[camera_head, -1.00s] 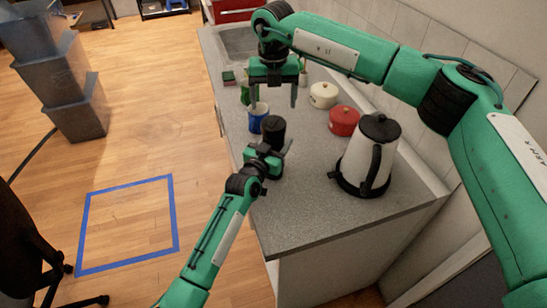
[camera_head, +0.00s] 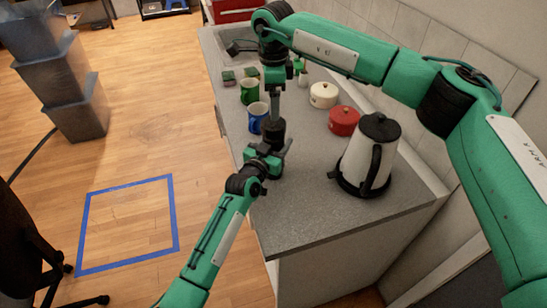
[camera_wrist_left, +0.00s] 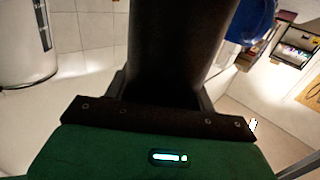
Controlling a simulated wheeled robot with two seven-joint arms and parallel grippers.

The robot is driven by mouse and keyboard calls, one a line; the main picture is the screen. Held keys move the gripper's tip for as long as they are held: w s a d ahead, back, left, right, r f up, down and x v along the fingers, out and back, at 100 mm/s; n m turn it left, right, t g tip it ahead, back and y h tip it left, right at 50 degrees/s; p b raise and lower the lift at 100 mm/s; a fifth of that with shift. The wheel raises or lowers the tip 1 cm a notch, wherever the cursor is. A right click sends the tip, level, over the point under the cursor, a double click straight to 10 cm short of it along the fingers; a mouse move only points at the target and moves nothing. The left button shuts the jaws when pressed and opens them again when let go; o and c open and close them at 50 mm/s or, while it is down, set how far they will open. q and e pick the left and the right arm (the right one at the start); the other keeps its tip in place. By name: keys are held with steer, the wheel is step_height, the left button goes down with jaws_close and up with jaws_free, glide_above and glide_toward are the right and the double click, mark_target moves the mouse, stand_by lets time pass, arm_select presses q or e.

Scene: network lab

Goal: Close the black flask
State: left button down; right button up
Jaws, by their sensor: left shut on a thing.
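The black flask (camera_head: 274,132) stands upright near the left edge of the grey counter. My left gripper (camera_head: 270,154) is shut around its lower body. In the left wrist view the flask (camera_wrist_left: 180,45) fills the space between the fingers. My right gripper (camera_head: 275,108) points straight down directly above the flask, its fingertips at or just over the flask's top. Its fingers are seen edge-on, so I cannot tell their opening or whether they touch the flask. The flask's top is partly hidden by them, and I cannot make out a separate lid.
A blue mug (camera_head: 257,117) stands close behind the flask, with a green mug (camera_head: 250,91) farther back. A red pot (camera_head: 343,121) and a cream pot (camera_head: 323,95) stand to the right. A white kettle (camera_head: 367,160) is nearer. The front counter (camera_head: 300,215) is clear.

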mark_target(273, 123)
steer(key=n, duration=0.7)
steer(key=shift+f, duration=4)
